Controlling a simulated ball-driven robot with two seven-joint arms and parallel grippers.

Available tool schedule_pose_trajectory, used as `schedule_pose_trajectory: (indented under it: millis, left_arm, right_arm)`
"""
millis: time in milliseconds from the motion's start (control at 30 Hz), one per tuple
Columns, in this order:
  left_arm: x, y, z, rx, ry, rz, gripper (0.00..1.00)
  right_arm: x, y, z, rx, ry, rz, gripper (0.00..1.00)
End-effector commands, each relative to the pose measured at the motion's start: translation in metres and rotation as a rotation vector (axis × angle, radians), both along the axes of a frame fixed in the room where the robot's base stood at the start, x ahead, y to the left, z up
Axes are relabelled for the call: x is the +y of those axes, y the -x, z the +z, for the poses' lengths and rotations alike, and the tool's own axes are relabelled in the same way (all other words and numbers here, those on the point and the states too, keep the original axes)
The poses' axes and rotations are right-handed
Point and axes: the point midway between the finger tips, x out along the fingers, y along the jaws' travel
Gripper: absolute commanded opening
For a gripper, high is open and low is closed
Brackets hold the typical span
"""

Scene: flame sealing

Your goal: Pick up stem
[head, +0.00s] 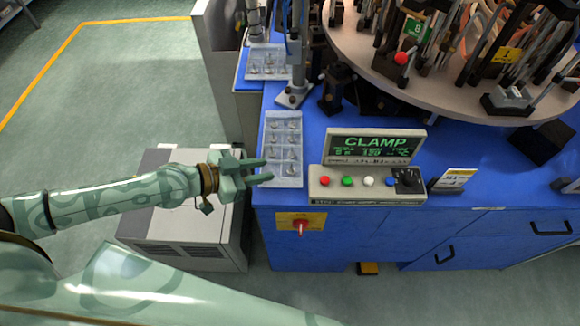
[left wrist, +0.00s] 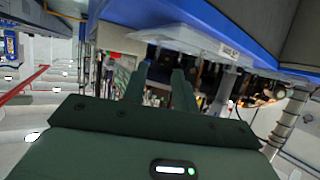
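A clear compartment tray (head: 290,183) lies on the left edge of the blue bench. It holds several small metallic pieces, which look like the stems (head: 291,154); their details are too small to tell. My left gripper (head: 267,171) is at the tray's near left edge, its two fingers pointing right. The fingers are apart with nothing between them. In the left wrist view the fingers (left wrist: 158,88) also stand apart and empty, with the translucent tray (left wrist: 185,38) just beyond their tips. My right gripper is not in view.
A control panel (head: 366,193) with coloured buttons and a CLAMP display (head: 375,146) stands right of the tray. A second tray (head: 268,62) lies farther back. A metal post (head: 296,75) and a crowded round table (head: 470,95) stand behind. A grey cabinet (head: 170,235) is below my left arm.

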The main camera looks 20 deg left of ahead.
Motion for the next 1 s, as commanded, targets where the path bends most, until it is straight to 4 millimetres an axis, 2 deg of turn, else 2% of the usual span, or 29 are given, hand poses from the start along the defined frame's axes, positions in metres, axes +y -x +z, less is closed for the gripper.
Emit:
schedule_pose_trajectory:
  millis: [33,200,333,467,567,867,1000]
  left_arm:
    - [-0.008,-0.007,-0.001,-0.001,0.006,0.001,0.28]
    - [-0.020,-0.019,-0.011,0.001,0.001,0.000,0.28]
    - [-0.028,-0.026,-0.011,-0.002,0.001,0.001,0.28]
    - [-0.045,-0.039,-0.010,-0.002,0.003,0.001,0.28]
    - [-0.055,-0.049,-0.019,0.001,0.002,0.002,0.28]
    - [-0.061,-0.054,-0.023,0.001,-0.001,0.000,0.28]
    - [-0.061,-0.054,-0.023,0.001,-0.001,0.000,0.00]
  right_arm:
    - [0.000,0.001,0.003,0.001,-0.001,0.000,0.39]
    - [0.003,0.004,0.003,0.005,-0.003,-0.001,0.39]
    - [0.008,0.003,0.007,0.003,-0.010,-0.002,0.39]
    - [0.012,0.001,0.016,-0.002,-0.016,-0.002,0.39]
    - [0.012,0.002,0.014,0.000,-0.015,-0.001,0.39]
    - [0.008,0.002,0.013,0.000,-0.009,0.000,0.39]
    - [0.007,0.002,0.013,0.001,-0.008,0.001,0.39]
